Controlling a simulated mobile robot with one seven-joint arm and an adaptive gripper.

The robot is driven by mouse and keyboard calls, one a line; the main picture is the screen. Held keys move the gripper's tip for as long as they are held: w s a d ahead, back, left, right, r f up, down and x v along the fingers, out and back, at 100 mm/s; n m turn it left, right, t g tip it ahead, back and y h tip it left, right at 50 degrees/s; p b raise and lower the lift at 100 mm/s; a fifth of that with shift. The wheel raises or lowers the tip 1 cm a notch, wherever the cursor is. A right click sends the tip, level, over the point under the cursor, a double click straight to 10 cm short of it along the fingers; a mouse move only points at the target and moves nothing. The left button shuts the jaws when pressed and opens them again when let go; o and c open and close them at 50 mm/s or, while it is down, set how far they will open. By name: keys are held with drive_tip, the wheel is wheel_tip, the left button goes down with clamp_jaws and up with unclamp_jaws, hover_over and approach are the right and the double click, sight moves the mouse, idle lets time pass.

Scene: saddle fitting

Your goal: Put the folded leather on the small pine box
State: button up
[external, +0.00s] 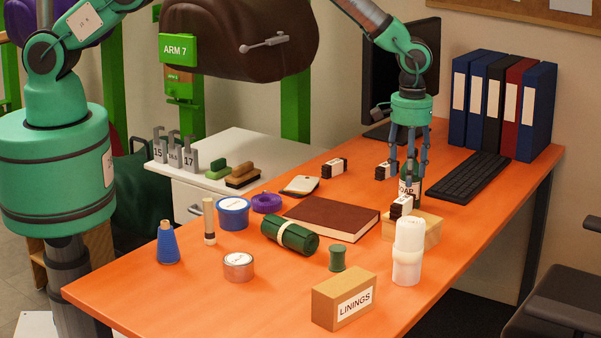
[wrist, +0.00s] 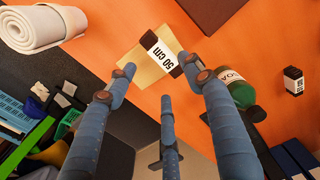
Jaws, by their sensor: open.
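The small pine box (external: 432,229) stands on the orange table at right of centre. A dark folded leather piece (external: 402,206) with a white band lies on its top, toward the left end. In the wrist view this leather (wrist: 162,52) reads "50 cm", and bare pine (wrist: 146,76) shows beside it. Similar banded dark pieces lie farther back, one left of my gripper (external: 385,171) and one more to the left (external: 334,167). My gripper (external: 408,166) is open and empty, pointing down above and behind the box; its spread fingers (wrist: 167,82) touch no leather that I can see.
A green soap bottle (external: 412,190) stands right beside the fingers, behind the box. A white roll (external: 408,250) stands upright in front of it. A brown book (external: 331,217) lies left. A keyboard (external: 470,178) and binders (external: 503,103) are at right. The LININGS box (external: 325,300) is nearer.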

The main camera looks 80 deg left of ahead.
drive_tip(key=shift+r, duration=2)
drive_tip(key=shift+r, duration=0.1)
drive_tip(key=s+a+r+m+t, duration=0.1)
drive_tip(key=s+a+r, duration=0.4)
drive_tip(key=r, duration=0.6)
drive_tip(key=s+a+r+m+t, duration=0.1)
drive_tip(key=s+a+r+m, duration=0.1)
drive_tip(key=s+r, duration=0.75)
drive_tip(key=s+a+r+m, duration=0.1)
drive_tip(key=s+a+r, duration=0.35)
drive_tip(key=r, duration=0.85)
drive_tip(key=s+a+r+m+t, duration=0.15)
drive_tip(key=s+r, duration=0.25)
drive_tip(key=s, duration=0.5)
drive_tip(key=s+a+r+m+t, duration=0.1)
drive_tip(key=s+a+r, duration=0.3)
drive_tip(key=s, duration=0.6)
drive_tip(key=s+a+m, duration=0.1)
drive_tip(key=s, duration=0.8)
drive_tip(key=s+a+f+m+t, duration=0.1)
drive_tip(key=s, duration=0.9)
drive_tip(key=shift+f, duration=0.3)
